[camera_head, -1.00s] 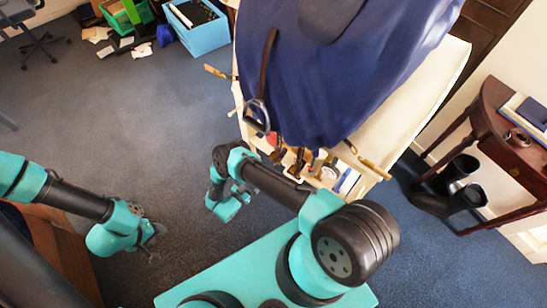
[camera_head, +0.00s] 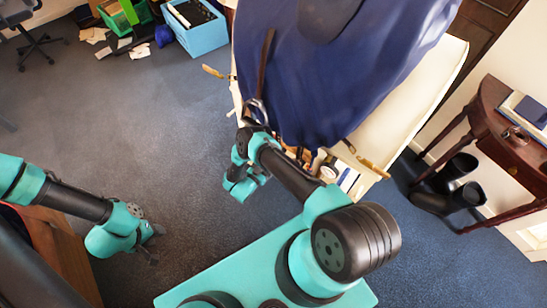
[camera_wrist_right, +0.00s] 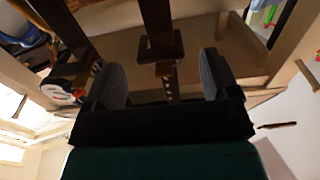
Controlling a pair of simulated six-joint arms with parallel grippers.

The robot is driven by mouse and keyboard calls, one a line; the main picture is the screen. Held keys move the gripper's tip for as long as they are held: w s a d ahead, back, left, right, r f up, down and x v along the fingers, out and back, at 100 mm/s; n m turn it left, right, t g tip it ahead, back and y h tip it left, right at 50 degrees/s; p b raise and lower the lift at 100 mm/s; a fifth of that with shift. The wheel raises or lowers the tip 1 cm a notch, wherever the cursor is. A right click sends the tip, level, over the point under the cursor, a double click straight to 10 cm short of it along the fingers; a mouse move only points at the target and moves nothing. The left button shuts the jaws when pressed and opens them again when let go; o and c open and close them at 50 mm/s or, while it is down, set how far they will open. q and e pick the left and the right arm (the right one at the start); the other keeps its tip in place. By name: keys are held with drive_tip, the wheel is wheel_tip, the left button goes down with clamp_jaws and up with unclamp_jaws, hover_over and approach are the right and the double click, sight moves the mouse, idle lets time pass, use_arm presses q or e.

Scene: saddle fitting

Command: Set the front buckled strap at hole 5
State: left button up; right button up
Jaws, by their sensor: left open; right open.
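A dark strap (camera_wrist_right: 155,16) with a buckle (camera_wrist_right: 160,46) hangs in the middle of the right wrist view. A narrower tongue with small pale holes (camera_wrist_right: 168,84) runs below the buckle. My right gripper (camera_wrist_right: 164,68) is open, with one finger on each side of the strap and no visible contact. Which hole the buckle sits at is too small to tell. In the head view my right gripper (camera_head: 243,187) is by the saddle stand, and the buckle is not visible there. My left gripper (camera_head: 153,243) is open and empty at the lower left, away from the saddle.
A blue cover (camera_head: 310,80) drapes over the cream stand (camera_head: 425,95). A stirrup leather (camera_head: 264,62) hangs at its left side. Small items sit on a shelf under the cover. A wooden side table (camera_head: 495,120) and black boots (camera_head: 450,185) stand at right.

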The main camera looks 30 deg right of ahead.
drive_tip(key=x, duration=0.6)
drive_tip(key=shift+a, duration=0.1)
